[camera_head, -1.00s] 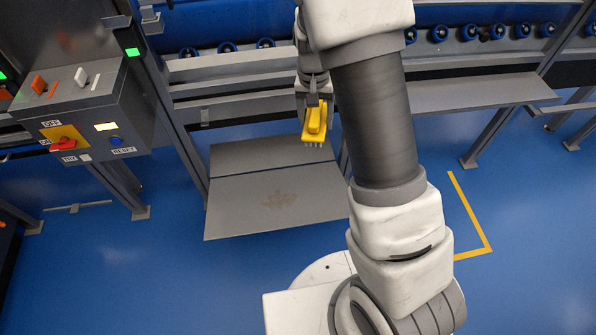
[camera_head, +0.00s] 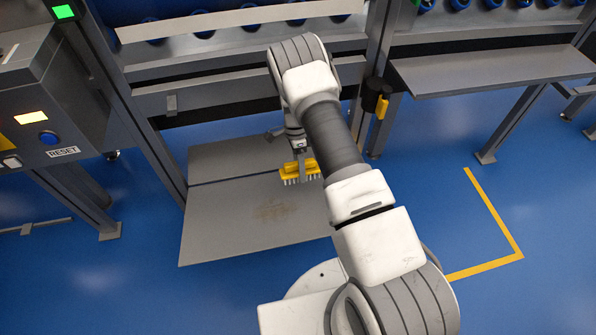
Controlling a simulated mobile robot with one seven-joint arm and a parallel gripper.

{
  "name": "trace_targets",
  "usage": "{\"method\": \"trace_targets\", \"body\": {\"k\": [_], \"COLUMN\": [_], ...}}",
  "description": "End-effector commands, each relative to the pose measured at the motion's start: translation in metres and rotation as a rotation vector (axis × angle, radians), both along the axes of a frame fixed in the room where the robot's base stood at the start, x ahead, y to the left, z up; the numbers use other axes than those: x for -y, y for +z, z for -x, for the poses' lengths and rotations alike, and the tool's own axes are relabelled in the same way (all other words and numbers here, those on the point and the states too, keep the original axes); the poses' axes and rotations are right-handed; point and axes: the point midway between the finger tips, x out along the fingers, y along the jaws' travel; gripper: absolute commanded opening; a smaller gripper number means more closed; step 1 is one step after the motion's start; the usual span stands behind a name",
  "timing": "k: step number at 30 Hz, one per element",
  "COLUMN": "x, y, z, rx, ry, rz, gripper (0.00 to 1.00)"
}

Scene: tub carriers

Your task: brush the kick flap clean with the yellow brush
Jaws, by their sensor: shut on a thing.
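The kick flap (camera_head: 222,225) is a grey plate low down in front of the frame, with a second grey panel behind it. A brownish dirt patch (camera_head: 277,211) lies near its middle. My gripper (camera_head: 300,155) is shut on the yellow brush (camera_head: 296,169), whose pale bristles point down. The brush is over the rear part of the flap, behind the dirt patch in the picture. I cannot tell whether the bristles touch the plate. My arm hides part of the flap's right side.
A control box (camera_head: 50,95) with a blue RESET button stands at the left. A black holder with a yellow part (camera_head: 381,107) is on the post to the right. A grey shelf (camera_head: 490,70) juts out at the right. Blue floor (camera_head: 425,190) is clear, with a yellow corner line.

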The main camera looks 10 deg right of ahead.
Motion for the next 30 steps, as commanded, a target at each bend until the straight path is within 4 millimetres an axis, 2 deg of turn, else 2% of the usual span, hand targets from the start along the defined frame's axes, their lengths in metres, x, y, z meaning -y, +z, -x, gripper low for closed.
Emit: {"method": "trace_targets", "body": {"k": [1,11,24,30], "x": [0.0,0.0,0.0,0.0], "y": [-0.007,-0.021,-0.061,-0.067], "z": [0.0,0.004,0.019,0.021], "rx": [-0.002,-0.007,-0.007,-0.005], "ry": [-0.014,-0.031,-0.03,-0.029], "rz": [0.0,0.0,0.0,0.001], "gripper": [0.24,0.24,0.24,0.24]}}
